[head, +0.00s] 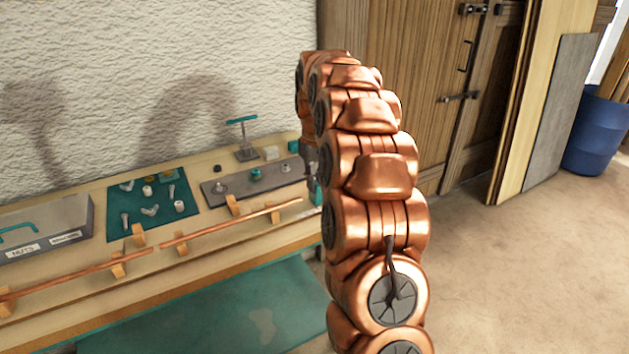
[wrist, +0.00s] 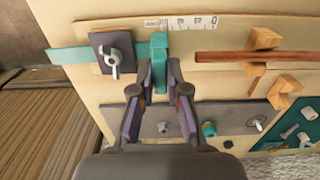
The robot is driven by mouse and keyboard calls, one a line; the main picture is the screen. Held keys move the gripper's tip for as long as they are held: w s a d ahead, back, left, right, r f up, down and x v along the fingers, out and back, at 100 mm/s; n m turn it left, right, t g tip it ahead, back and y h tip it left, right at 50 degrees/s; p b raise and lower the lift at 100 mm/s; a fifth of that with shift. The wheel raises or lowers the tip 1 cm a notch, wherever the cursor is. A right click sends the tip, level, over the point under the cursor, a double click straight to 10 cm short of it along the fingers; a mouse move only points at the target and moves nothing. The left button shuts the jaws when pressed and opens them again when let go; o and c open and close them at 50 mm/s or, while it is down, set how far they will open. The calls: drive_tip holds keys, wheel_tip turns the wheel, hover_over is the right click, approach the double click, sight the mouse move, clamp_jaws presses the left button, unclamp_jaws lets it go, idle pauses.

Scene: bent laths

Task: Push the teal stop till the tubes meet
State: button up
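The teal stop (wrist: 159,46) shows in the wrist view as an upright block on a flat teal bar, beside a dark plate with a wing nut.
A pale ruler (wrist: 190,24) lies behind the stop. A grey plate (head: 212,193) with knobs, a teal mat (head: 117,216) with small fittings and a grey case (head: 45,232) lie behind the tubes. Wooden blocks (wrist: 284,92) support the tube. A teal T-handled tool (head: 243,135) stands at the back.

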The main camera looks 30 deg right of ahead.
sight(296, 199)
clamp_jaws()
drive_tip(key=a, duration=0.2)
drive_tip(key=a+b, duration=0.1)
drive_tip(key=a, duration=0.2)
drive_tip(key=shift+w+a, duration=0.25)
drive_tip(key=shift+a, duration=0.1)
drive_tip(key=o, duration=0.6)
unclamp_jaws()
drive_tip(key=shift+d, duration=0.1)
drive_tip(key=shift+r, duration=6)
